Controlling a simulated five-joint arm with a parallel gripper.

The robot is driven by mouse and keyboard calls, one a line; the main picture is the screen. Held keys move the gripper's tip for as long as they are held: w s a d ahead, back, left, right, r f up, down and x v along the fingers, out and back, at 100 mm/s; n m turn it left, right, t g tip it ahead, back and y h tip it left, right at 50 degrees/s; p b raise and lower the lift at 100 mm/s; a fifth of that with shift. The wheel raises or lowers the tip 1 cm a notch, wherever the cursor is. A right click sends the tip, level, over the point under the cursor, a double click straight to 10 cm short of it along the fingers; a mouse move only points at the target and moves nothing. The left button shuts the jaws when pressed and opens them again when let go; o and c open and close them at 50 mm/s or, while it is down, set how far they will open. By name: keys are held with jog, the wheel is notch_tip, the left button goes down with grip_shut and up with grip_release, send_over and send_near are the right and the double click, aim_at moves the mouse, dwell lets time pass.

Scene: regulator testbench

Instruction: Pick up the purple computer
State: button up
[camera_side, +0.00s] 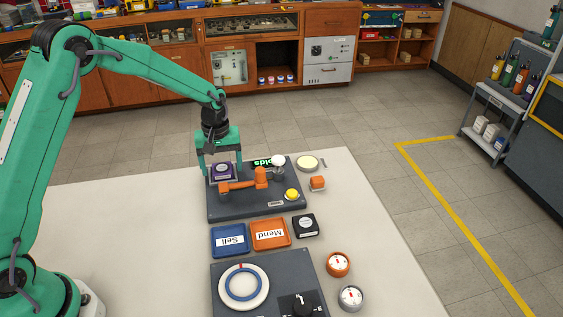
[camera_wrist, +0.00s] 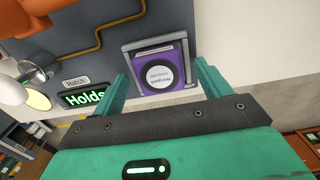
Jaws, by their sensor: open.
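The purple computer (camera_side: 222,172) is a small box with a round white label on top. It sits at the back left of the dark grey testbench (camera_side: 252,207) in the side view. In the wrist view the purple computer (camera_wrist: 166,75) lies inside a grey metal frame (camera_wrist: 127,62), just ahead of the fingertips. My green gripper (camera_side: 221,174) is open, pointing down with its fingers around or just above the computer. In the wrist view the gripper (camera_wrist: 160,80) has its fingers apart, with nothing between them gripped. I cannot tell whether a finger touches the computer.
An orange clamp arm (camera_side: 240,183) is right beside the computer. A lit "Holds" sign (camera_wrist: 85,97) is near it. Blue "Sell" tray (camera_side: 230,240), orange "Mend" tray (camera_side: 270,234) and a black box (camera_side: 306,226) lie in front. The table's left part is clear.

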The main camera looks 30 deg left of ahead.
aim_at(222, 167)
dwell(0.4)
jog(key=c, duration=1.2)
jog(key=shift+r, duration=0.1)
jog(key=shift+r, duration=0.4)
notch_tip(222, 167, up, 3)
jog(key=shift+r, duration=0.1)
jog(key=s+d+r, duration=0.2)
jog(key=d, duration=0.1)
jog(key=s+d+r, duration=0.2)
jog(key=d, duration=0.1)
jog(key=s+d+r, duration=0.1)
jog(key=d+r, duration=0.1)
jog(key=d, duration=0.2)
jog(key=shift+s+d+r, duration=0.1)
jog(key=shift+s+r, duration=0.3)
jog(key=shift+r, duration=0.1)
jog(key=shift+r, duration=4.9)
